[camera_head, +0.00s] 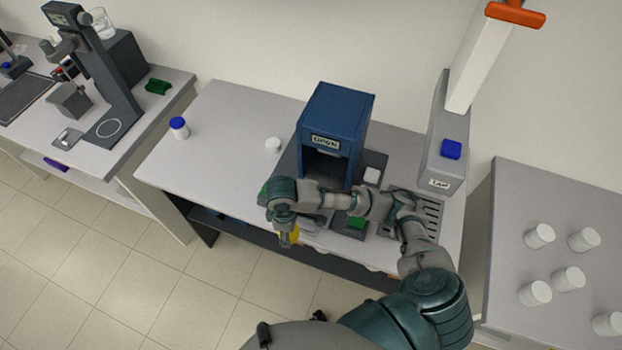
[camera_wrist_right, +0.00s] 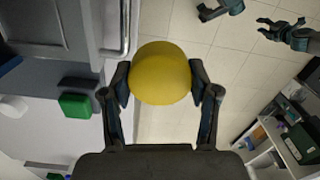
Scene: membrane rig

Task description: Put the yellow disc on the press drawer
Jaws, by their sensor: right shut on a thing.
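The yellow disc (camera_wrist_right: 160,72) is held between the two fingers of my right gripper (camera_wrist_right: 160,90) in the right wrist view. In the head view, the disc (camera_head: 293,236) hangs at the front edge of the middle bench, below my right gripper (camera_head: 288,226). The blue press (camera_head: 337,112), labelled OPEN, stands behind my right arm. A grey surface with a metal handle (camera_wrist_right: 122,35), apparently the press drawer, lies left of the disc in the wrist view. My arm hides most of that area in the head view. My left gripper (camera_wrist_right: 275,30) appears far off, its fingers apart.
A white cap (camera_head: 273,144) and blue-lidded jar (camera_head: 179,127) stand left. The bench's left side (camera_head: 215,165) has free room.

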